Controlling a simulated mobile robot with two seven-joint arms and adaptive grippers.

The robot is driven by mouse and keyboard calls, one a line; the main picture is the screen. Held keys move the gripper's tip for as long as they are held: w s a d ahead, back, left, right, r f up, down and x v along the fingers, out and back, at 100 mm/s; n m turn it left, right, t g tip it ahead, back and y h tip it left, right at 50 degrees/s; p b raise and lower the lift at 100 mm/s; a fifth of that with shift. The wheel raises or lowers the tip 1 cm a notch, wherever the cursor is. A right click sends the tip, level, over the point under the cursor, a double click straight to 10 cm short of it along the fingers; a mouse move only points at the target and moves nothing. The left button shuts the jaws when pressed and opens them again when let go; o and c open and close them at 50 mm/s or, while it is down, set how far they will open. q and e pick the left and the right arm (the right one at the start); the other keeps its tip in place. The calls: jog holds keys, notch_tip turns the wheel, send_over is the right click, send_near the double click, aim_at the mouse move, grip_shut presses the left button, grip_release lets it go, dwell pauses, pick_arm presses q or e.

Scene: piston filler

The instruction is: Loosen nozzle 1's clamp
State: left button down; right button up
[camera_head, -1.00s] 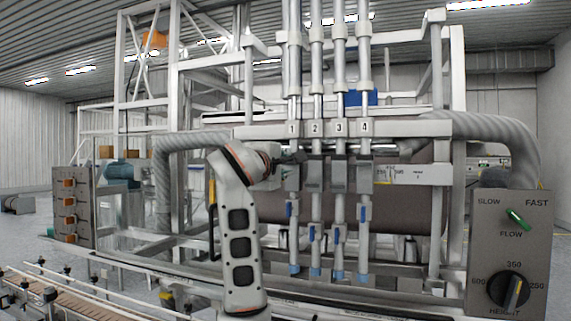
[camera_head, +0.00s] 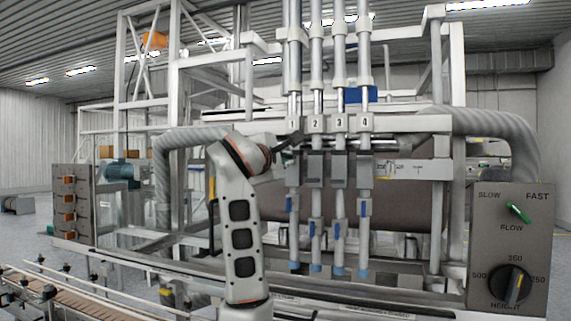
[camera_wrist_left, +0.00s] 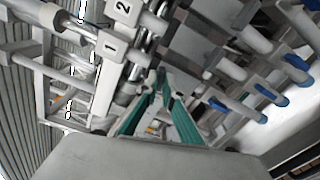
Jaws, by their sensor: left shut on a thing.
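My left gripper (camera_head: 290,141) reaches in from the left at the top of nozzle 1, just below the crossbar. In the left wrist view its green-edged fingers (camera_wrist_left: 160,82) come together at their tips, below the plate marked 1 (camera_wrist_left: 109,46). It is shut on a small part there, which appears to be nozzle 1's clamp; the fingers hide most of it. My right gripper is not in view.
Nozzles 2 (camera_head: 315,205), 3 (camera_head: 339,205) and 4 (camera_head: 364,205) stand close to the right, with grey blocks near their tops. A control panel (camera_head: 510,235) is at right. A conveyor (camera_head: 70,300) runs at lower left.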

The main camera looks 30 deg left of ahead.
pick_arm(q)
jog(key=shift+n+b, duration=2.25)
jog(key=shift+n, duration=5.15)
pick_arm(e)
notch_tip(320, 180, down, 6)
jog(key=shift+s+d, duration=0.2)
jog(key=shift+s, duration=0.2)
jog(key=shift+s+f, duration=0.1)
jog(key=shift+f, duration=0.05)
pick_arm(q)
jog(key=c, duration=2.2)
grip_release()
